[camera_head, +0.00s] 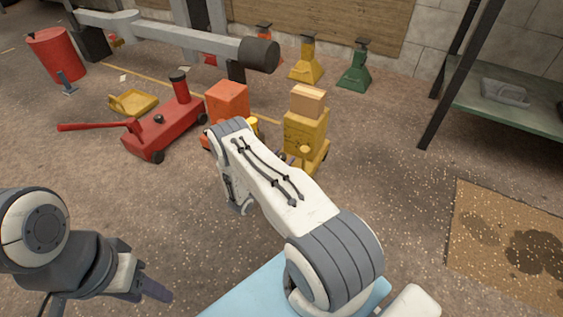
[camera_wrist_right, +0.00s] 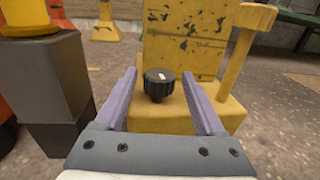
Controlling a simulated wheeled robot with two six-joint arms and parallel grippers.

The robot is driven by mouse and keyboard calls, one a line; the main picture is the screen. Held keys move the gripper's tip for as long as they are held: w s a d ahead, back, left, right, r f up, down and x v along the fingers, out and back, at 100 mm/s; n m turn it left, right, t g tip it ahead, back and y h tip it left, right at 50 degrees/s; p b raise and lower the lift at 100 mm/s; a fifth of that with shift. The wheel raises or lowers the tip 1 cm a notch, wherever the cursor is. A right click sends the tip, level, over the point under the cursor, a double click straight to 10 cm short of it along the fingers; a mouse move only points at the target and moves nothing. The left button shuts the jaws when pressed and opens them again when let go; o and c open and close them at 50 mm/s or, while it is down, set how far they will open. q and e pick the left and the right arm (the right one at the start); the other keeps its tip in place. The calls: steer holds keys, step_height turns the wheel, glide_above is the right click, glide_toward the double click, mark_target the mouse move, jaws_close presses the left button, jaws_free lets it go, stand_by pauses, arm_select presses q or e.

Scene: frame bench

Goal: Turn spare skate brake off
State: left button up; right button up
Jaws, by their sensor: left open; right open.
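A scuffed yellow skate (camera_head: 303,133) stands on the floor right of centre in the head view, with a tan block on top. It fills the middle of the right wrist view (camera_wrist_right: 185,48). A black ribbed knob (camera_wrist_right: 159,84) with a white mark on top stands on its yellow base. My right gripper (camera_wrist_right: 160,78) is open, its two purple fingers on either side of the knob; I cannot tell whether they touch it. My left gripper (camera_head: 155,288) is open at lower left, away from the skates.
An orange skate (camera_head: 227,101) stands close left of the yellow one. A yellow post with a wide top (camera_wrist_right: 245,45) rises beside the knob. A dark grey block (camera_wrist_right: 45,85) stands to its left. A red floor jack (camera_head: 165,128) lies further left. Floor at right is mostly clear.

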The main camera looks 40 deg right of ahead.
steer(key=shift+d, duration=0.1)
jaws_close()
steer(key=shift+f+m+g+b, duration=0.1)
steer(key=shift+m+g+b, duration=0.3)
steer(key=shift+g, duration=0.2)
steer(key=shift+m+g, duration=0.3)
steer(key=shift+g, duration=0.2)
steer(key=shift+s, duration=0.1)
jaws_free()
